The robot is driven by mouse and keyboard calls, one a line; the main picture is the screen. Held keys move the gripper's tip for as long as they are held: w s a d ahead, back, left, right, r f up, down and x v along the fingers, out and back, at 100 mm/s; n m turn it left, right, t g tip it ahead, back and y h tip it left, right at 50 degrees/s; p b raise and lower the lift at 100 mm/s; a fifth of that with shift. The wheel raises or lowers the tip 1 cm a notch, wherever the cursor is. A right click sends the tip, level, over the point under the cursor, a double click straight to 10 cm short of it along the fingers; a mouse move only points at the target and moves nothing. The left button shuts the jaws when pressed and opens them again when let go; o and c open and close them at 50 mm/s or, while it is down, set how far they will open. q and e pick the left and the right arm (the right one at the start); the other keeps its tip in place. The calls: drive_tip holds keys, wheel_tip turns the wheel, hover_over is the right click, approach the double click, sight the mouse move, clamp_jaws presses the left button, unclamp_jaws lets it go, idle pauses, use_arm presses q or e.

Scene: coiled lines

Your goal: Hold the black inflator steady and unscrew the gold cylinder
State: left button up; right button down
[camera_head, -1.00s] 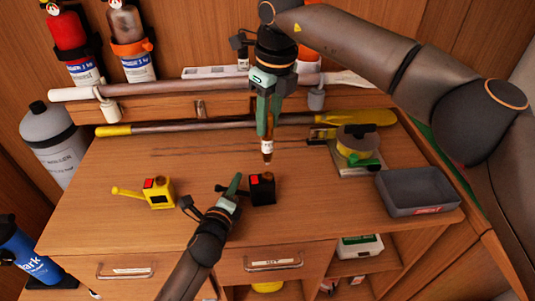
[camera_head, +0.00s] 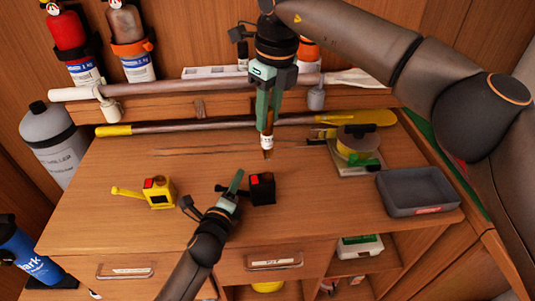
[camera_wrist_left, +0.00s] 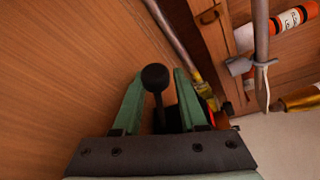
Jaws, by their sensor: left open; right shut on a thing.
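The black inflator (camera_head: 262,188), with a red patch, stands on the bench top. My left gripper (camera_head: 235,184) is at its left side. In the left wrist view my left gripper (camera_wrist_left: 158,80) is open, with a black ball-ended stem (camera_wrist_left: 156,78) between its fingers; the inflator body is mostly hidden behind the right finger. My right gripper (camera_head: 266,126) is shut on the gold cylinder (camera_head: 267,142), which has a white label and hangs upright above and behind the inflator. It looks apart from the inflator.
A yellow inflator (camera_head: 159,192) stands to the left. A grey tray (camera_head: 418,210) and a green-and-yellow device (camera_head: 357,150) are at the right. Long poles (camera_head: 190,125) lie along the back. The bench front centre is clear.

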use_arm(q)
drive_tip(key=s, duration=0.4)
drive_tip(key=s+r, duration=0.1)
drive_tip(key=s, duration=0.2)
drive_tip(key=s+a+r, duration=0.1)
drive_tip(key=s, duration=0.3)
drive_tip(key=shift+s+a, duration=0.1)
drive_tip(key=shift+s, duration=0.25)
